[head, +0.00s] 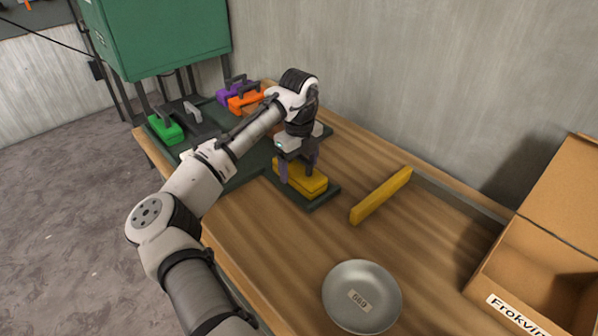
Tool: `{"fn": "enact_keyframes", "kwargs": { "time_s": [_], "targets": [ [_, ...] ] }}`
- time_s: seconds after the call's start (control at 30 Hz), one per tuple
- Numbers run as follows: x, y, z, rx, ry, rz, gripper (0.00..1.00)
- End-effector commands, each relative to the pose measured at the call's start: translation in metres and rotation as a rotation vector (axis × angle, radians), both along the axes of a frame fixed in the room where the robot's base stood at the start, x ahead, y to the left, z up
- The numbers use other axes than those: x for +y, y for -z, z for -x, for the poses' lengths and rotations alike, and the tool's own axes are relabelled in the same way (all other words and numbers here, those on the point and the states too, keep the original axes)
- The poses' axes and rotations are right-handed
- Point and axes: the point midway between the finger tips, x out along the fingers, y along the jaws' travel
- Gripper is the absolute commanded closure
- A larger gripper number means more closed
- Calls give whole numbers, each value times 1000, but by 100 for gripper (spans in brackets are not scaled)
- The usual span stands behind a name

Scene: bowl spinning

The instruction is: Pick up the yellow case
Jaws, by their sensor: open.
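The yellow case (311,187) lies on a dark green mat (325,198) near the middle of the table. My gripper (298,178) points down over it, with its fingers open and reaching down around the case's upper part. I cannot tell whether the fingers touch the case. The case's handle and part of its top are hidden behind my gripper.
A green case (165,129), a purple case (229,95) and an orange case (246,101) stand at the far left. A yellow bar (381,196) lies right of my gripper. A metal bowl (362,297) and a cardboard box (545,270) are nearer, with bare wood between.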

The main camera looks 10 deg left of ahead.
Motion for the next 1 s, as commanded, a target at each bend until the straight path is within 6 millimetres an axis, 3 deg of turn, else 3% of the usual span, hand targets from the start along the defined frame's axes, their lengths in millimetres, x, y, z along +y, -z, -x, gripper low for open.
{"fn": "enact_keyframes", "kwargs": {
  "time_s": [0.1,0.53,0.87,1.0],
  "targets": [
    [0,0,0,0,0,0,22],
    [0,0,0,-1,0,-1,78],
    [0,-3,0,-2,0,-1,80],
    [0,-14,-1,-2,0,-1,80]
  ]
}}
